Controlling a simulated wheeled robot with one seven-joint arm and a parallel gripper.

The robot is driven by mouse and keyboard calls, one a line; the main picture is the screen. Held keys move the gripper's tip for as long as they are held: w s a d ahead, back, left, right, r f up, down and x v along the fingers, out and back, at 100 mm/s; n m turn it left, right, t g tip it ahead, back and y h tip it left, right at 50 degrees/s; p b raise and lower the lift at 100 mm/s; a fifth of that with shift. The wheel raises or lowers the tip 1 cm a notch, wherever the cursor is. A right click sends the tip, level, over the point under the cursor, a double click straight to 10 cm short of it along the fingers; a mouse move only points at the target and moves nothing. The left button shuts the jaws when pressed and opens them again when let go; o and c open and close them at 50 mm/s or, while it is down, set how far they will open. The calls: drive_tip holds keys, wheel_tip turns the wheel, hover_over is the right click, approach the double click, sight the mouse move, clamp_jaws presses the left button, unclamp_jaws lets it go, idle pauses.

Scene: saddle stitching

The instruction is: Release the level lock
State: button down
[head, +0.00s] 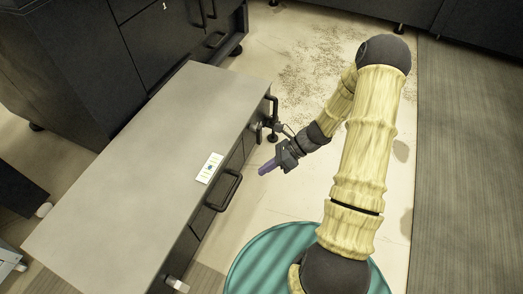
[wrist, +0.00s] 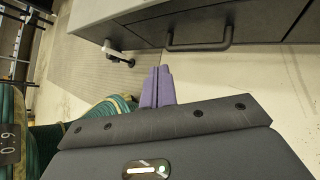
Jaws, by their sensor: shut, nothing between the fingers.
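A pale lever-like fitting with a dark end (head: 177,285), possibly the level lock, sticks out at the near lower corner of the grey-topped cabinet (head: 130,170). It also shows in the wrist view (wrist: 117,53), beyond my fingers and left of a drawer handle. A dark fitting (head: 268,128) is at the cabinet's far right corner; I cannot tell which of the two is the lock. My gripper (head: 265,170), with purple fingers, is beside the cabinet's front, apart from both fittings. In the wrist view its fingers (wrist: 157,88) are together and empty.
Black bar handles (head: 225,190) stick out from the cabinet's drawers near my gripper. A small label card (head: 209,168) lies on the top. Dark cabinets (head: 90,60) stand behind at the left. Pale floor (head: 310,190) is open right of the cabinet.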

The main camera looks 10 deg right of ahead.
sight(259, 135)
drive_tip(key=w+d+f+m+t+b, duration=0.2)
drive_tip(key=w+f+m+t, duration=0.3)
drive_tip(key=m, duration=0.6)
drive_tip(key=w+d+f+m+t+y+b, duration=0.1)
drive_tip(key=w+d+f+m+t+b, duration=0.2)
drive_tip(key=f+m+t, duration=0.6)
wheel_tip(259, 135, down, 3)
drive_tip(key=w+d+m, duration=0.2)
drive_tip(key=m, duration=0.1)
drive_tip(key=shift+w+d+f+t, duration=0.15)
drive_tip(key=shift+d+f+t, duration=0.05)
drive_tip(key=shift+t, duration=0.1)
drive_tip(key=w+a+b, duration=0.4)
drive_tip(key=w+b, duration=0.4)
drive_tip(key=w, duration=0.2)
drive_tip(key=shift+w+a, duration=0.15)
drive_tip(key=shift+w, duration=0.25)
drive_tip(key=shift+d, duration=0.2)
